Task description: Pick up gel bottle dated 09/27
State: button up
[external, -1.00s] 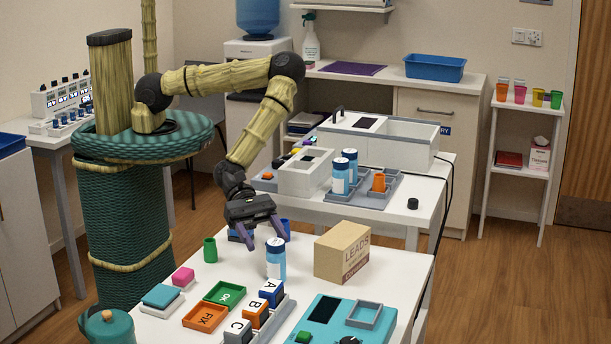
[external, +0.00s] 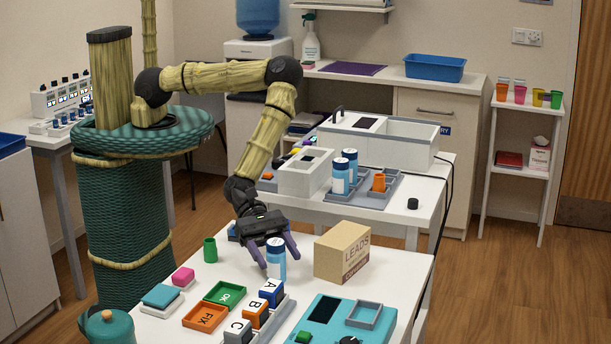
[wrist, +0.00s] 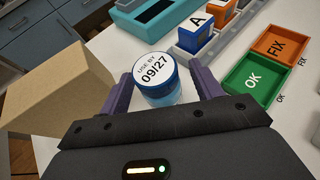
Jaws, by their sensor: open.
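The gel bottle (external: 276,262) is a blue and white bottle standing upright on the near table. In the wrist view its white lid (wrist: 153,68) reads "USE BY 09/27". My gripper (external: 278,256) is open, with its purple fingers on either side of the bottle's upper part. In the wrist view the fingers (wrist: 163,92) flank the bottle, and I cannot tell whether they touch it. Two similar blue bottles (external: 345,173) stand on the table behind, their lids not readable.
A cardboard box (external: 342,252) stands close to the right of the bottle. A green cup (external: 210,250) is to the left. In front are the green OK tray (external: 225,293), the orange FIX tray (external: 205,316), lettered blocks (external: 257,314) and a teal device (external: 325,310).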

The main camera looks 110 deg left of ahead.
jog(key=c, duration=1.1)
jog(key=shift+c, duration=0.2)
jog(key=shift+r, duration=0.1)
notch_tip(320, 180, up, 10)
jog(key=shift+f+b, duration=0.1)
jog(key=shift+b, duration=0.55)
